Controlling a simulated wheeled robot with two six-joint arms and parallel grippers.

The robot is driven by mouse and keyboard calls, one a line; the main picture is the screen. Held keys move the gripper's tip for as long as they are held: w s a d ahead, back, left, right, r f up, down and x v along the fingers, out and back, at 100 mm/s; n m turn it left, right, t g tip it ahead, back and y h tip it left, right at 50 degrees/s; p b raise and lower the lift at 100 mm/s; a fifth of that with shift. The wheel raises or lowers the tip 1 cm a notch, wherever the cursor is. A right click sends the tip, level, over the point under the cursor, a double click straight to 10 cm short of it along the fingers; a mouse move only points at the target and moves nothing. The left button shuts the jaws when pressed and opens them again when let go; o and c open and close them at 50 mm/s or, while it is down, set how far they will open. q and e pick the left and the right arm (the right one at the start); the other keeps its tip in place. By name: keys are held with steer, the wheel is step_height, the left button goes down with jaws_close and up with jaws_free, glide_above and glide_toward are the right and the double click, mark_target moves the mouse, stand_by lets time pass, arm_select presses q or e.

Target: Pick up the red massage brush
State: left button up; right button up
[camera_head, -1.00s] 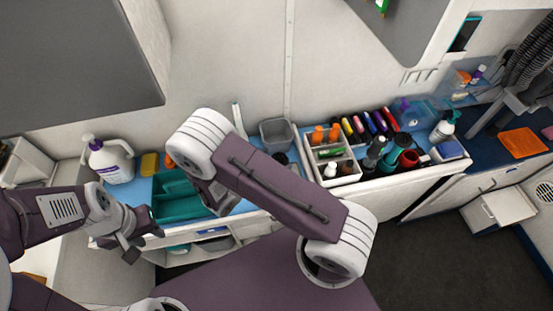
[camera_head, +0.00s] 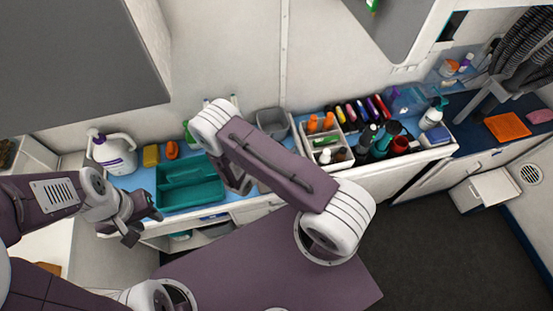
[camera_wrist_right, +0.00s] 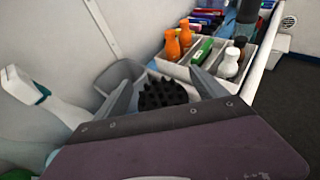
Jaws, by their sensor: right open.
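A rounded orange-red object (camera_head: 172,150), possibly the red massage brush, lies at the back of the blue counter between the yellow sponge and the green tray; its details are too small to tell. In the right wrist view a black spiky brush-like object (camera_wrist_right: 160,97) shows between the fingers; no red shows on it. My right gripper (camera_wrist_right: 163,88) is open, its fingers either side of that object in the picture; contact cannot be told. In the head view my right arm hides this gripper's tips. My left gripper (camera_head: 143,220) is open and empty at the counter's front left.
A teal tray (camera_head: 190,190) sits on the counter, with a yellow sponge (camera_head: 151,155) and white jug (camera_head: 113,153) to its left. A grey bin (camera_head: 272,122) and a white divided caddy (camera_head: 328,142) with bottles stand close to my right gripper. A wall rises behind.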

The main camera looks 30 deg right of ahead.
steer(key=shift+w+d+f, duration=0.25)
steer(key=shift+d+f, duration=0.05)
steer(key=shift+d, duration=0.2)
steer(key=shift+s+a+r, duration=0.1)
steer(key=shift+a, duration=0.15)
steer(key=c, duration=1.5)
jaws_close()
steer(key=shift+d, duration=0.15)
steer(key=shift+r, duration=0.1)
